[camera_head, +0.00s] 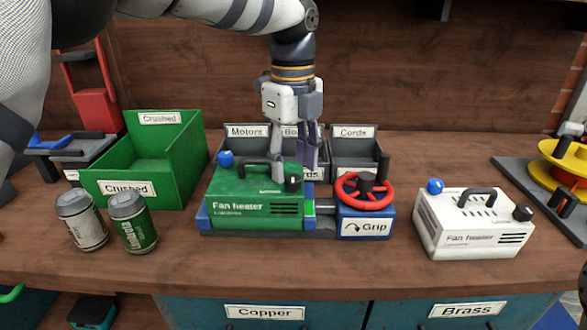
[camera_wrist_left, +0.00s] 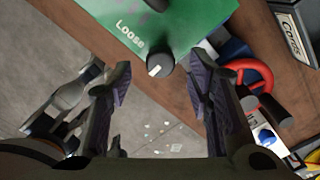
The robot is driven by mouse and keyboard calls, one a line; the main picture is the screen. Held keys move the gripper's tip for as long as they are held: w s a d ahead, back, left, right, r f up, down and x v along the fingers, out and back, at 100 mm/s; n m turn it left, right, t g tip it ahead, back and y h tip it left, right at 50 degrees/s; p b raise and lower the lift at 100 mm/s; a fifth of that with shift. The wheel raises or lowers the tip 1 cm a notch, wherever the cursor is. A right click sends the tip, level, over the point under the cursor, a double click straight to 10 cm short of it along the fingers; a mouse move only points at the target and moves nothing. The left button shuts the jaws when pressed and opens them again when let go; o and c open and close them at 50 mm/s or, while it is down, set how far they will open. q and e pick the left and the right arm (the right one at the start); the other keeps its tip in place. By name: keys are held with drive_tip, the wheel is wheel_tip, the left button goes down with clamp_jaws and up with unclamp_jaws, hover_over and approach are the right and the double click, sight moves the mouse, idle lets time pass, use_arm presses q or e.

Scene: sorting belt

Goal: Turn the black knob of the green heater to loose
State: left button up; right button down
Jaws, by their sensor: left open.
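The green fan heater (camera_head: 240,212) sits in the blue clamp base (camera_head: 365,222) at the middle of the bench. Its black knob (camera_head: 293,183) is on the top at the right end, and a blue knob (camera_head: 225,158) is at the left end. In the left wrist view the black knob (camera_wrist_left: 160,63) has a white pointer mark, with the word "Loose" printed to its left. My left gripper (camera_head: 296,168) points down over the black knob. Its fingers are open on both sides of the knob, with gaps visible in the left wrist view (camera_wrist_left: 160,82). My right gripper is not in view.
A red handwheel (camera_head: 365,190) stands beside the heater on the clamp. Labelled grey bins (camera_head: 352,150) stand behind. A green "Crushed" crate (camera_head: 182,170) and two cans (camera_head: 133,222) are left. A white fan heater (camera_head: 470,225) is right, with bare bench between.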

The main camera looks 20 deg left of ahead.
use_arm(q)
drive_tip(key=shift+f, duration=1.15)
clamp_jaws()
